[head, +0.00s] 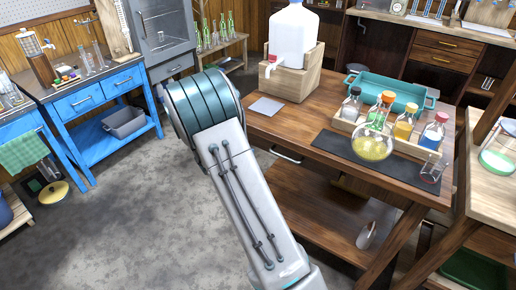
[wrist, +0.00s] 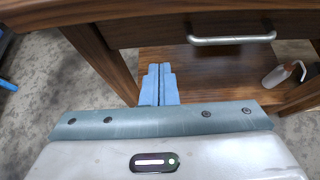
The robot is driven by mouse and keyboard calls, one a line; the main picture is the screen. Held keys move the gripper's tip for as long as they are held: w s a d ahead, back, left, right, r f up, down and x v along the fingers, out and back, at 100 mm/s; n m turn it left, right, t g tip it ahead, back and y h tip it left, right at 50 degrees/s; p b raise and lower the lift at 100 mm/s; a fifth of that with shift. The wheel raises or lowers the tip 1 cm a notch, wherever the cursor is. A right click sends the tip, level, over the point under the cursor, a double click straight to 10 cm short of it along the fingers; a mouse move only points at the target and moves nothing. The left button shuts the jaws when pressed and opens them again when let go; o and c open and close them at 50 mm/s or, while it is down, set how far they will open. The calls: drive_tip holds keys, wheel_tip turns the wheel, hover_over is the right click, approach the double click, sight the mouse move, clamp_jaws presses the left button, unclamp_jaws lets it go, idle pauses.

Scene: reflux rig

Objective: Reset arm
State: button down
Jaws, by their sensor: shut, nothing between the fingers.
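My gripper (wrist: 159,84) shows in the wrist view with its two blue fingers pressed together and nothing between them. It is in front of the wooden table (wrist: 200,62), near a drawer with a metal handle (wrist: 232,39). In the head view my arm reaches up through the middle of the picture, left of the wooden table (head: 290,130). My gripper is hidden in that view.
On the table stand a white jug (head: 292,36) on a wooden stand (head: 290,75), a teal tray (head: 390,92), a round flask with yellow liquid (head: 372,146), several bottles and a beaker (head: 433,168). Blue benches (head: 95,100) stand at left. Grey floor (head: 110,220) is clear there.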

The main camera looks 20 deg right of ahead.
drive_tip(key=s+a+r+m+g+y+p, duration=0.1)
drive_tip(key=s+r+m+g+p, duration=0.15)
drive_tip(key=s+r+m, duration=0.45)
drive_tip(key=s+a+r+m+g+y+p, duration=0.25)
drive_tip(key=s+r+m, duration=0.25)
drive_tip(key=s+r, duration=0.4)
drive_tip(key=s+a+r+m+y+p, duration=0.3)
drive_tip(key=s+a+r+m, duration=0.2)
drive_tip(key=s, duration=0.3)
drive_tip(key=s+a+r+m+t+y+p, duration=0.1)
drive_tip(key=s+a+r+m+y+p, duration=0.2)
drive_tip(key=s+r+m, duration=0.3)
drive_tip(key=shift+s+a+m+y, duration=0.35)
drive_tip(key=shift+s+a+m, duration=0.5)
drive_tip(key=shift+s, duration=0.15)
drive_tip(key=shift+d+r, duration=0.1)
drive_tip(key=shift+d, duration=0.05)
